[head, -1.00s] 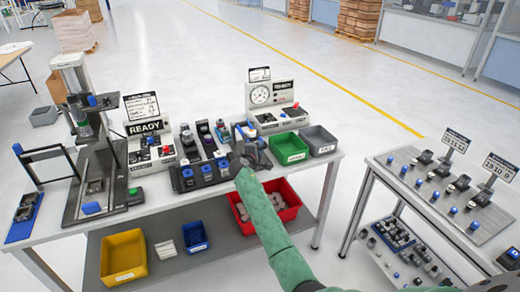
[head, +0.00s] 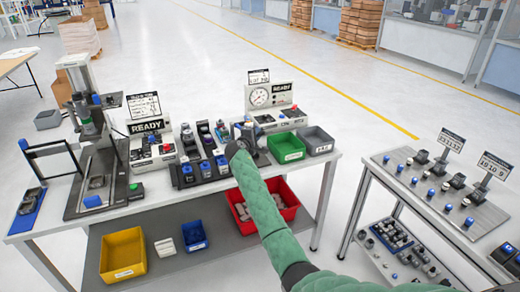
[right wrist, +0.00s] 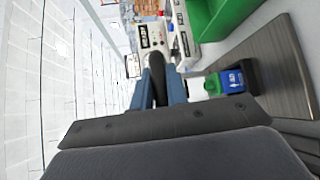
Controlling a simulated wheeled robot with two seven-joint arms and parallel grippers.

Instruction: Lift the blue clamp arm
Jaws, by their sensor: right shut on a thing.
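My right gripper (head: 238,146) is at the right end of the black fixture row on the bench, mostly hidden behind my green-sleeved arm. The blue clamp arm (head: 240,126) shows only in small part just beyond it. In the right wrist view, two blue bars with a dark piece between them stand beyond my gripper's dark palm (right wrist: 157,92). My right gripper is shut on the clamp arm; the exact contact is hard to make out. My left gripper is not in view.
A gauge station marked READY (head: 270,96) stands behind. A green bin (head: 286,146) and a grey bin (head: 317,140) are to the right. A blue-and-green part (right wrist: 232,80) is close by in the wrist view. A red bin (head: 290,200) sits on the lower shelf.

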